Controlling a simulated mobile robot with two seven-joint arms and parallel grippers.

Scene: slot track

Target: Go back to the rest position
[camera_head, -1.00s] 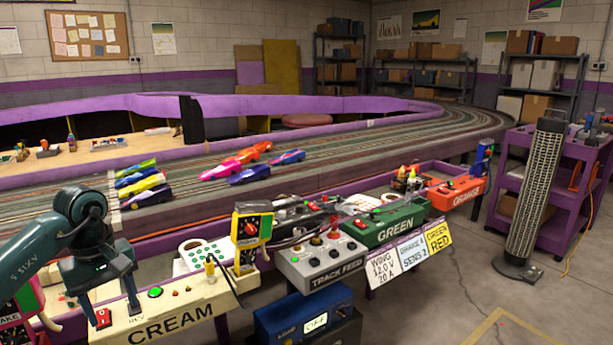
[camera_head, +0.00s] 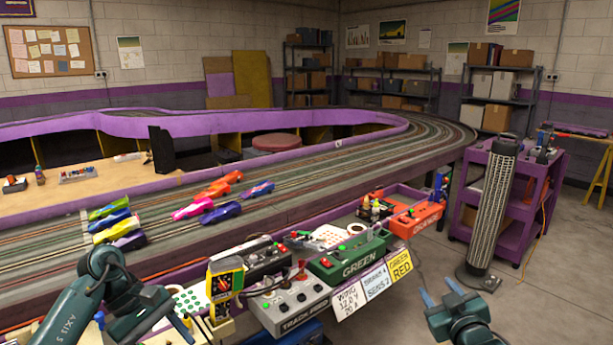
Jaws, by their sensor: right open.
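My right gripper (camera_head: 441,292) is at the lower right, in front of the control boxes and clear of them. Its two blue fingers are apart with nothing between them. My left arm comes in from the lower left and bends down at the wrist. My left gripper (camera_head: 165,318) is low at the left, over or beside the cream box (camera_head: 218,328), which is mostly hidden. Whether its fingers are open or shut does not show.
A yellow controller (camera_head: 225,286) stands beside the track feed box (camera_head: 290,306). Green (camera_head: 345,262) and orange (camera_head: 417,219) boxes line the track edge. Several slot cars (camera_head: 220,212) sit on the track. A tall heater (camera_head: 493,205) stands on the right.

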